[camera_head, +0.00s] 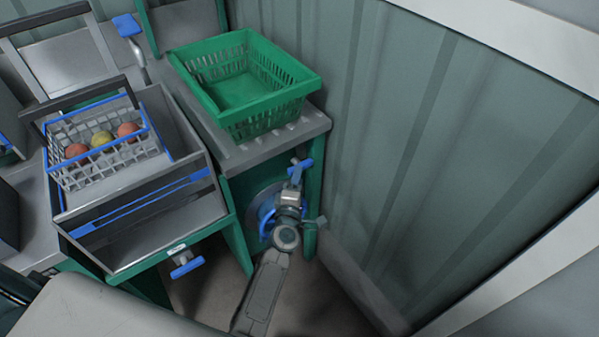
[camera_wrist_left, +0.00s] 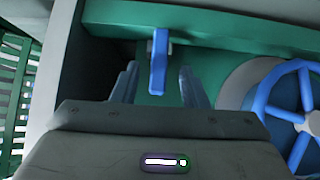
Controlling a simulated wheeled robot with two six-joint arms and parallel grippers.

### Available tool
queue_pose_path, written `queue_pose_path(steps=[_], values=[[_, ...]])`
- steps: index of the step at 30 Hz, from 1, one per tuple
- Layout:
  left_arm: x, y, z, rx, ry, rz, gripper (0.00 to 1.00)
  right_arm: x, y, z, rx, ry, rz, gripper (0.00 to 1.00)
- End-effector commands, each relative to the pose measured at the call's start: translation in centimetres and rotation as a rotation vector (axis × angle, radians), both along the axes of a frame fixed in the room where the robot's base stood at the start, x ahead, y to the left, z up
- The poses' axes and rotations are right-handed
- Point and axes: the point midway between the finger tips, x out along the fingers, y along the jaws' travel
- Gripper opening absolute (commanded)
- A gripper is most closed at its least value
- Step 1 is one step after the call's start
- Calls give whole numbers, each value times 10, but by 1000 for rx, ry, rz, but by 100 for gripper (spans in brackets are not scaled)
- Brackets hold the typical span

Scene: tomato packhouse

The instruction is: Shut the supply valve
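A blue lever handle (camera_wrist_left: 159,62) on a grey pivot hangs upright on the green panel in the left wrist view. It also shows in the head view (camera_head: 304,166), partly hidden by my gripper. A blue spoked handwheel (camera_wrist_left: 304,112) is to its right in the wrist view; in the head view my wrist partly hides this wheel (camera_head: 266,214). No label shows which is the supply valve. My left gripper (camera_wrist_left: 158,82) is open, one finger either side of the lever, with gaps between; it shows at the bench end in the head view (camera_head: 296,180). My right gripper is out of view.
A green plastic crate (camera_head: 205,97) sits on the bench (camera_head: 268,146) above the valve area. A white wire basket (camera_head: 103,177) with red and yellow tomatoes stands left. Another blue handle (camera_head: 186,267) is low on the front. A corrugated wall (camera_head: 420,150) closes the right side.

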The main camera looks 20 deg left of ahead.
Motion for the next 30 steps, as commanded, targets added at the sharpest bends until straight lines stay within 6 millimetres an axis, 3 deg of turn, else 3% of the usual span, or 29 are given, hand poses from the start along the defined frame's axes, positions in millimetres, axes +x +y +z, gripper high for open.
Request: queue_pose_path(steps=[6,12,30], values=[[-47,-6,-4,-2,2,2,40,20,4,26,1,-19,5,48],[-66,-9,-3,-3,0,1,40,29,7,46,0,-21,7,48],[-74,-11,-3,-7,5,2,40,31,7,54,0,-19,6,48]])
